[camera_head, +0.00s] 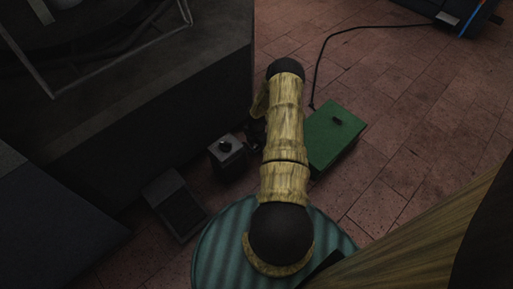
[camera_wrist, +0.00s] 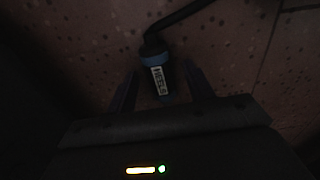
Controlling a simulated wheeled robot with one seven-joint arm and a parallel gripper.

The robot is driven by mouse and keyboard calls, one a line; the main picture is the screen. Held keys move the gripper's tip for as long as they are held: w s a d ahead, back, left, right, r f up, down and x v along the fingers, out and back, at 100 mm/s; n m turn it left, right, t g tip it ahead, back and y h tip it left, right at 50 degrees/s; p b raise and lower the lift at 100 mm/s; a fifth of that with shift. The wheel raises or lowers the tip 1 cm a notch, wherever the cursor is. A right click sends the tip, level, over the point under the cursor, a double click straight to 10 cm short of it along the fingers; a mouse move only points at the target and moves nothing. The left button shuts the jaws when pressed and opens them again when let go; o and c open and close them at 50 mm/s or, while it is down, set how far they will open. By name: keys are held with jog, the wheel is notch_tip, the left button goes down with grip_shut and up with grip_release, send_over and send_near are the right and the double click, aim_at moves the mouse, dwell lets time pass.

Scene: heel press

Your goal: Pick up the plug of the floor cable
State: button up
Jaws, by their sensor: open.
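The plug (camera_wrist: 157,75) shows in the wrist view as a dark piece with a blue collar and a white label with dark lettering. It lies over the tiled floor, with its dark cable (camera_wrist: 185,14) running from its top up to the right. My gripper (camera_wrist: 163,77) is open, with one finger on each side of the plug's lower part and a visible gap on both sides. Contact cannot be seen in the dim light. In the head view a black cable (camera_head: 318,66) curves across the floor towards the green box; the plug and my fingertips are hidden there.
A green box (camera_head: 322,150) with a small dark piece on top stands right of my arm. A grey box with a black knob (camera_head: 226,150) and a dark pedal (camera_head: 178,207) stand left. A large dark machine (camera_head: 150,110) fills the left. Floor at right is mostly clear.

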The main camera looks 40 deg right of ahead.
grip_shut()
notch_tip(320, 180, up, 18)
jog(key=p, duration=0.9)
jog(key=shift+p, duration=0.4)
jog(key=shift+d, duration=0.1)
jog(key=d, duration=0.5)
jog(key=shift+w, duration=0.2)
dwell(0.4)
